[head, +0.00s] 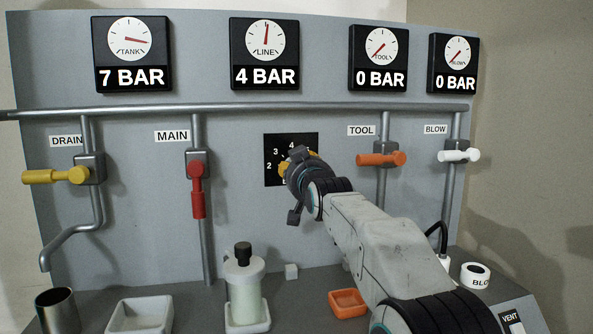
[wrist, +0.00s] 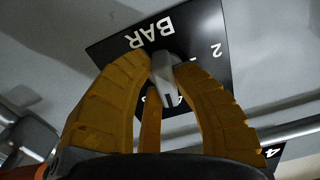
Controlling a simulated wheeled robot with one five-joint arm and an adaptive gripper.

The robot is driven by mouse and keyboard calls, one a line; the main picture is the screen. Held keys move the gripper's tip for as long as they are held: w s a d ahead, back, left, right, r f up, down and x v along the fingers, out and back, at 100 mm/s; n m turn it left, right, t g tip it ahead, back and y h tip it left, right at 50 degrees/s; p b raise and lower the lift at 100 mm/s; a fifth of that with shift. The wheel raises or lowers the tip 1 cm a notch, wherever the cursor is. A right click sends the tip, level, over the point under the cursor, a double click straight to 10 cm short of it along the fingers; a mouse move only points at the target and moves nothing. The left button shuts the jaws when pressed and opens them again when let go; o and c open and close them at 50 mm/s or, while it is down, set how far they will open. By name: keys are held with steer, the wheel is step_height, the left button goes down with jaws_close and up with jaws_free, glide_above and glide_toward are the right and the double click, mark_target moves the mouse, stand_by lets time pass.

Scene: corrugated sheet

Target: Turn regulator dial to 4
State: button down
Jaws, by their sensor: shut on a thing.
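The regulator's black scale plate (head: 275,143) is at the middle of the panel in the head view, with 2, 3 and 4 readable. My gripper (head: 284,170) is in front of it and hides the dial. In the wrist view the grey dial knob (wrist: 165,72) sits between my yellow fingertips, and my gripper (wrist: 162,66) is shut on it. The plate (wrist: 205,22) there shows BAR and 2; the other marks are mostly covered. Where the pointer stands cannot be told. The LINE gauge (head: 265,40) reads 4 BAR.
The TANK gauge (head: 130,40) reads 7 BAR; TOOL (head: 381,45) and BLOW (head: 457,52) read 0. The yellow drain (head: 50,176), red main (head: 196,190), orange tool (head: 380,159) and white blow (head: 460,156) handles flank the dial. A bottle (head: 245,285) and trays stand below.

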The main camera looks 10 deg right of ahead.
steer(key=shift+r+n, duration=0.15)
steer(key=shift+n, duration=0.45)
steer(key=c, duration=1)
jaws_free()
steer(key=s, duration=1.2)
steer(key=shift+a, duration=0.1)
